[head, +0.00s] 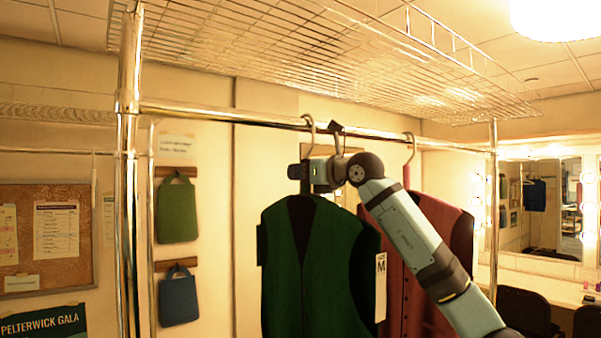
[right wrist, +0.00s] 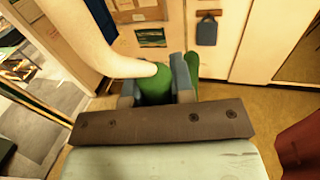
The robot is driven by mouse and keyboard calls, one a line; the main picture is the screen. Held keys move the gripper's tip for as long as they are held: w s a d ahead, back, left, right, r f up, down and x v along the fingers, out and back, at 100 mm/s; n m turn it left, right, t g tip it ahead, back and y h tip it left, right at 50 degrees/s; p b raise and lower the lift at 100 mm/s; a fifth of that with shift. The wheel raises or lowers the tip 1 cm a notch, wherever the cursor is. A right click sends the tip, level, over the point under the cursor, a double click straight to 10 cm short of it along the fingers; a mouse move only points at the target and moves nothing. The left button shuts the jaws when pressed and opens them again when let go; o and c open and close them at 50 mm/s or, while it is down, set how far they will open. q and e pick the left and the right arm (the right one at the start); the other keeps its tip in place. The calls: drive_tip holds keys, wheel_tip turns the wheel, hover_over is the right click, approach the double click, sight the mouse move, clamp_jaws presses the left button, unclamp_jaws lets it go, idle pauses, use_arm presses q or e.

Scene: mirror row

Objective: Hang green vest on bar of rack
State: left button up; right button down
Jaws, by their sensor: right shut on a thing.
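The green vest (head: 335,265) hangs upright from its hanger below the bar (head: 230,117) of the chrome rack (head: 129,200), with a white size M tag at its right edge. My right gripper (head: 308,176) is at the hanger's neck, just under the bar. In the right wrist view its fingers (right wrist: 158,85) are shut on the hanger's green grip (right wrist: 157,85), and the pale hook (right wrist: 95,48) curves away from it. In the head view the hook (head: 309,124) overlaps the bar; I cannot tell whether it rests on it. My left gripper is not in view.
A red vest (head: 455,235) hangs on the bar to the right, partly behind my right arm. A small dark piece (head: 336,128) is at the bar between the two hooks. A wire shelf (head: 300,45) is above. The bar's left part is clear.

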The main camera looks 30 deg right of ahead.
drive_tip(key=shift+c, duration=1.4)
unclamp_jaws()
drive_tip(key=shift+s, duration=0.15)
drive_tip(key=shift+s+d+b, duration=0.2)
drive_tip(key=shift+s+b, duration=0.15)
drive_tip(key=shift+s, duration=0.15)
drive_tip(key=shift+b+v, duration=1.1)
drive_tip(key=shift+v, duration=1.2)
drive_tip(key=b+v, duration=0.2)
drive_tip(key=v, duration=0.4)
drive_tip(key=shift+d, duration=0.1)
